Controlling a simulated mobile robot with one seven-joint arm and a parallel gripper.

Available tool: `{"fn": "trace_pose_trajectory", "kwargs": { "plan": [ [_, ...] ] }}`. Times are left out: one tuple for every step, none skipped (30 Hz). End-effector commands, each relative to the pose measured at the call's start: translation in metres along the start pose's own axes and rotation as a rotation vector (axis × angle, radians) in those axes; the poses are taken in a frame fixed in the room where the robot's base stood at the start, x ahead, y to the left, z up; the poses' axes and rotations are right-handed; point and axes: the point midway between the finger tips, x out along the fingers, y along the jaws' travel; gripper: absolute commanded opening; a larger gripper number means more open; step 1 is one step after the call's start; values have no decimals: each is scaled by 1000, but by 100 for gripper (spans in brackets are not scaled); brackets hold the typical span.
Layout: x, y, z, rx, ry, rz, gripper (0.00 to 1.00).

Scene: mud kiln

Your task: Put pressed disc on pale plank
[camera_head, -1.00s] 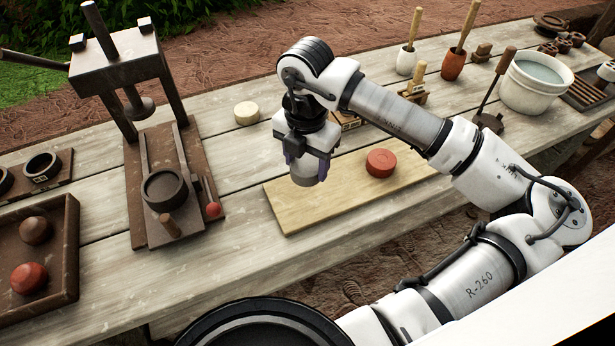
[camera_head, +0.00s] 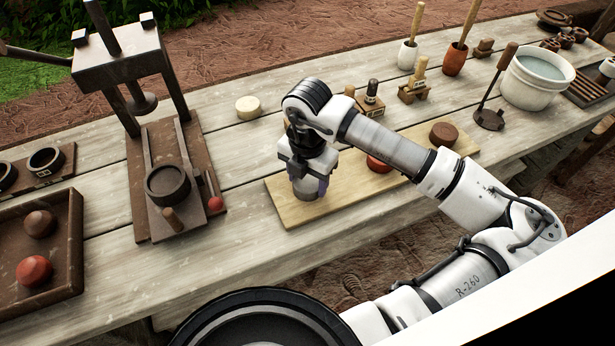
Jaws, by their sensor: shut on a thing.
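A grey disc (camera_head: 306,191), which I take for the pressed disc, is held between the fingers of my gripper (camera_head: 307,178), which points down. It is over the left end of the pale plank (camera_head: 346,191), low, at or just above its surface; I cannot tell whether it touches. A red disc (camera_head: 377,165) lies on the middle of the plank, partly hidden by my arm. A brown disc (camera_head: 443,134) lies on its right end.
A press (camera_head: 125,70) stands at left with a round mould (camera_head: 167,185). A brown tray (camera_head: 72,262) holds two balls. A cream disc (camera_head: 248,107) lies behind my gripper. Stamps (camera_head: 372,95), a scraper (camera_head: 490,117) and a white bucket (camera_head: 536,85) stand at the back right.

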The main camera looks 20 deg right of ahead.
Motion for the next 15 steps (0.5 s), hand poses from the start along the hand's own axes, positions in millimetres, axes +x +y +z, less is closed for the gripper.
{"fn": "trace_pose_trajectory", "kwargs": {
  "plan": [
    [0,0,0,0,0,0,61],
    [0,0,0,0,0,0,65],
    [0,0,0,0,0,0,71],
    [0,0,0,0,0,0,74],
    [0,0,0,0,0,0,78],
    [0,0,0,0,0,0,79],
    [0,0,0,0,0,0,79],
    [0,0,0,0,0,0,79],
    [0,0,0,0,0,0,79],
    [0,0,0,0,0,0,79],
    [0,0,0,0,0,0,79],
    [0,0,0,0,0,0,79],
    [0,0,0,0,0,0,79],
    [-1,0,0,0,0,0,79],
    [-2,0,0,0,0,0,79]
  ]
}}
